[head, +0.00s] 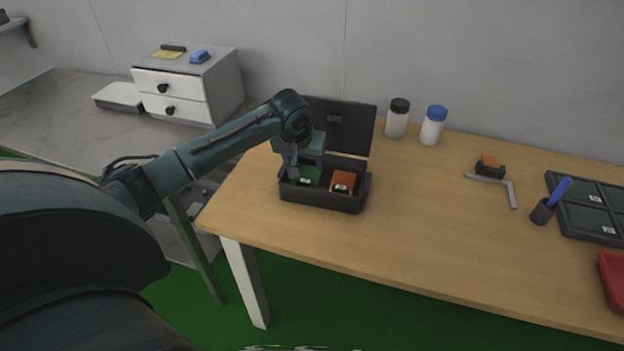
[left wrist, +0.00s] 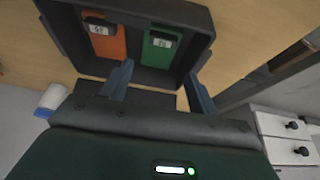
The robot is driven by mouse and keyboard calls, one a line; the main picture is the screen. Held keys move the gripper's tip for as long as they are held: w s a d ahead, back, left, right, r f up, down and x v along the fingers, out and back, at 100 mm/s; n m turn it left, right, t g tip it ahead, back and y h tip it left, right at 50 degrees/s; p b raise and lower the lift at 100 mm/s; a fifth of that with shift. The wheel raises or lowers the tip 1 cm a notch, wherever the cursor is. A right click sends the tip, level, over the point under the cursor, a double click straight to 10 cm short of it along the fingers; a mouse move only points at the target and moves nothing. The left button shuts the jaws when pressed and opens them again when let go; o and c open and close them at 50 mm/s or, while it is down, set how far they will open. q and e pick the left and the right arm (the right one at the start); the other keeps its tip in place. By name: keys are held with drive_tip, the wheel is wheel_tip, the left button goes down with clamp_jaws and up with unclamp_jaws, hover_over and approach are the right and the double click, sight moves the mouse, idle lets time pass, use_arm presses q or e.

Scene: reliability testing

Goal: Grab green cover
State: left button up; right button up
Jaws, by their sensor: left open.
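A green cover (head: 309,174) lies in the left part of an open black box (head: 322,200) on the wooden table. In the left wrist view, the green cover (left wrist: 160,50) has a small white label and lies beside an orange cover (left wrist: 105,42) inside the box (left wrist: 188,14). My left gripper (head: 291,172) is at the box, over its left part and partly hiding the green cover. In the left wrist view, its two fingers (left wrist: 158,82) are spread apart with nothing between them, and they point toward the box. My right gripper is not in view.
The box's lid (head: 340,124) stands open behind it. A black-capped bottle (head: 397,120) and a blue-capped bottle (head: 433,127) stand at the table's back. The table's middle is clear.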

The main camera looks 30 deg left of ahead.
sight(308, 178)
use_arm(q)
drive_tip(key=x, duration=0.7)
drive_tip(key=shift+w+f+b, duration=0.15)
drive_tip(key=shift+f+b, duration=0.15)
drive_tip(key=shift+f, duration=0.05)
drive_tip(key=c, duration=0.6)
